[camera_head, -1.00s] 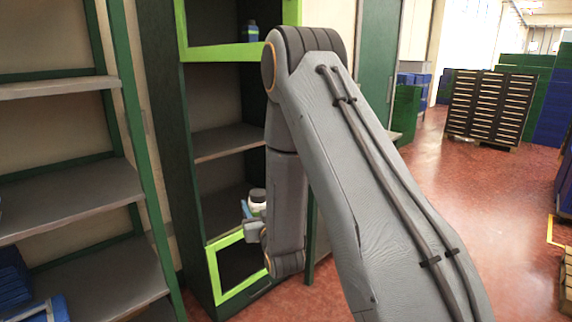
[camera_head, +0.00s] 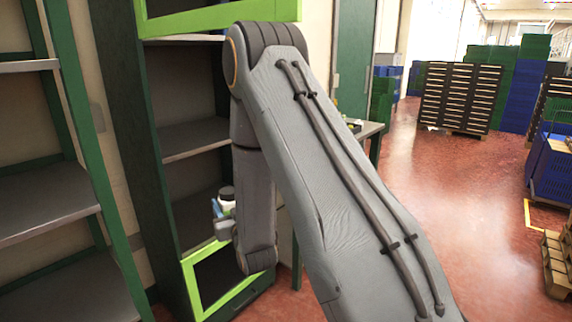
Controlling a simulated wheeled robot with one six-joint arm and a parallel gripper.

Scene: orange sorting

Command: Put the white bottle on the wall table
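The grey top of a table (camera_head: 371,129) shows behind my arm, along the wall by the green door. Small items at its left end are mostly hidden by my arm.
A dark green cabinet (camera_head: 125,120) with shelves and bright green frames stands close behind my gripper. A shelf rack (camera_head: 85,200) is at left. Open red floor (camera_head: 400,185) lies at right, with stacked crates (camera_head: 460,98) and a wooden pallet (camera_head: 557,262) beyond.

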